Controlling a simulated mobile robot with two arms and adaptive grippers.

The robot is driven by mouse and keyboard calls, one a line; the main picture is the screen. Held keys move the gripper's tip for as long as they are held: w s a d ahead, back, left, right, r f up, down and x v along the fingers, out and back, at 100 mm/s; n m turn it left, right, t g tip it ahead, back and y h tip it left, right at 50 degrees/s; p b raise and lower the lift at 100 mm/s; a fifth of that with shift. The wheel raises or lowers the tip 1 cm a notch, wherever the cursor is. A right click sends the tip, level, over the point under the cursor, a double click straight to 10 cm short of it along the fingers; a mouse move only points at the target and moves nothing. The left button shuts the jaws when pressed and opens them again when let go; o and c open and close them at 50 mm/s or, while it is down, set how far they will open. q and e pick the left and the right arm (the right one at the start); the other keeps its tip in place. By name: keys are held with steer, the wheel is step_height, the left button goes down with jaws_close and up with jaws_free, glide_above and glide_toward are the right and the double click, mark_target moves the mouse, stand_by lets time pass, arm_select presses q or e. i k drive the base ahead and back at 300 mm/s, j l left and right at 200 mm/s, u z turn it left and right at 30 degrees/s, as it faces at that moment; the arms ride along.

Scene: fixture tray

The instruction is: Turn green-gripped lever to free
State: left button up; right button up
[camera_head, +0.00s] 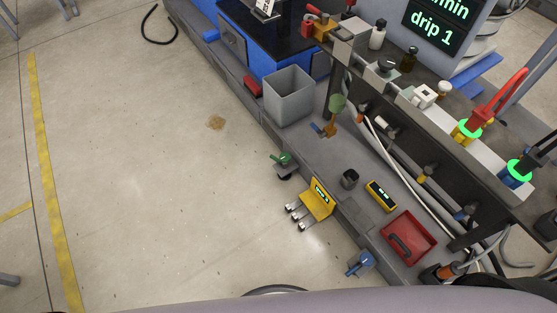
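The green-gripped lever (281,158) is small in view, on a dark mount at the near edge of the grey bench, left of a yellow device. Its grip lies roughly crosswise, but its exact setting is too small to read. Neither my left gripper nor my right gripper is in view.
A grey bin (289,96) stands behind the lever. The yellow device (318,198), a dark cup (349,179), a red tray (421,240) and a blue-handled valve (361,263) are to its right. The floor (150,180) on the left is mostly clear.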

mark_target(273, 157)
steer(key=i+j+z, duration=0.4)
steer(key=i+j, duration=0.35)
